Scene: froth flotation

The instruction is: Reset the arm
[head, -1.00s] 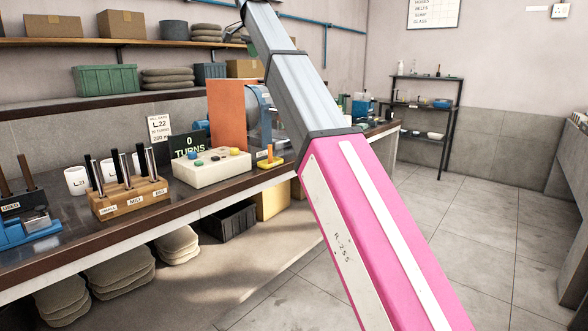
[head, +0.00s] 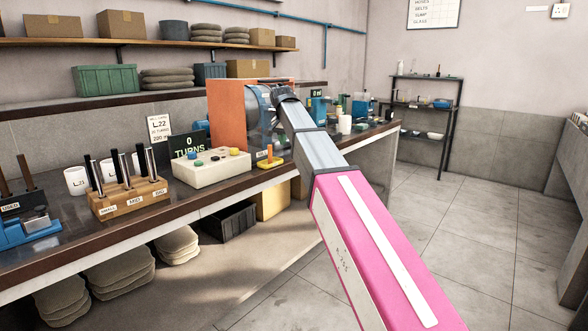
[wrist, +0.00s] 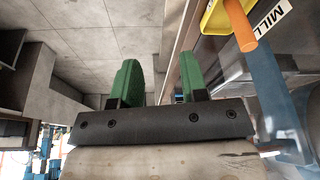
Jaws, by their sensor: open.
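My gripper (wrist: 158,80) shows in the wrist view as two green fingers standing apart with nothing between them. In the head view my arm reaches forward from the lower right, and its far end is in front of the blue and orange mill (head: 228,105) on the bench. The fingers cannot be made out there. In the wrist view an orange handle on a yellow base (wrist: 240,25) is at the upper right, beside a MILL label (wrist: 270,17). The fingers are apart from it.
The bench (head: 235,192) carries a white button box (head: 212,172), a wooden rack (head: 130,198) of tools and white cups (head: 76,181). A shelf (head: 60,42) of boxes runs above. A black rack (head: 445,140) stands at the back right. The floor (head: 470,220) at right is clear.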

